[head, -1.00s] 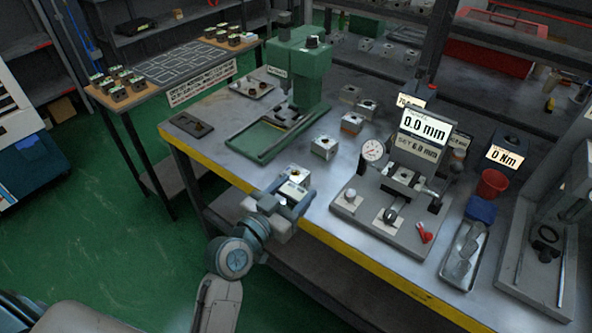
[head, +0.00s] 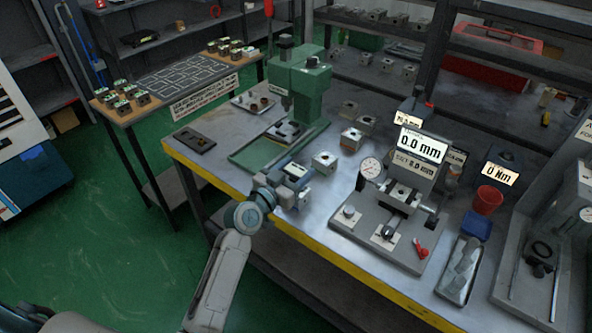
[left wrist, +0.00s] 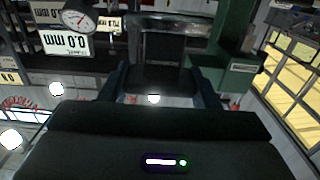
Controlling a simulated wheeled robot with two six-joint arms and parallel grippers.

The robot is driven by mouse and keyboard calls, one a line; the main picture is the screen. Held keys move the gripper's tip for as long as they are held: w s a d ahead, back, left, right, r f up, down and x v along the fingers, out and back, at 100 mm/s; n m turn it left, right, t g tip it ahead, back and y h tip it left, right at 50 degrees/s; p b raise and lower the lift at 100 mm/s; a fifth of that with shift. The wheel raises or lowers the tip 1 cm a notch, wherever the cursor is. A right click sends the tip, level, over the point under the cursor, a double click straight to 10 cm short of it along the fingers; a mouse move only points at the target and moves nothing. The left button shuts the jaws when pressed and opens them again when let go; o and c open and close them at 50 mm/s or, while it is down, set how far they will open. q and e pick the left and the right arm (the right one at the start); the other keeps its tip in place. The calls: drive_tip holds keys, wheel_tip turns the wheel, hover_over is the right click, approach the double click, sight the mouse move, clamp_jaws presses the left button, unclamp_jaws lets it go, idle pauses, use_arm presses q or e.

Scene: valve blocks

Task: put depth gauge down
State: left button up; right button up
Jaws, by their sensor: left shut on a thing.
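My left gripper (head: 297,172) is over the bench near its front edge, just right of the green press base. In the left wrist view a dark, blocky depth gauge (left wrist: 160,62) sits between the two fingers, and the gripper is shut on it. In the head view the gauge is largely hidden by the gripper, and I cannot tell whether it touches the bench. My right gripper is not in view.
A green press (head: 298,85) stands behind the gripper. A metal valve block (head: 324,162) lies close to its right. A gauge fixture (head: 385,225) with a dial and a 0.0 mm display stands farther right. A dark flat plate (head: 194,140) lies on the left.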

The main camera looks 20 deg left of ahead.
sight(290, 179)
use_arm(q)
drive_tip(key=shift+w, duration=0.3)
drive_tip(key=shift+w+a+f, duration=0.3)
drive_tip(key=shift+w+f, duration=0.15)
drive_tip(key=shift+w, duration=0.35)
wheel_tip(290, 179, down, 2)
drive_tip(key=shift+f, duration=0.2)
drive_tip(key=shift+f, duration=0.2)
drive_tip(key=o, duration=1.1)
drive_tip(key=shift+r, duration=0.1)
drive_tip(key=shift+o, duration=0.2)
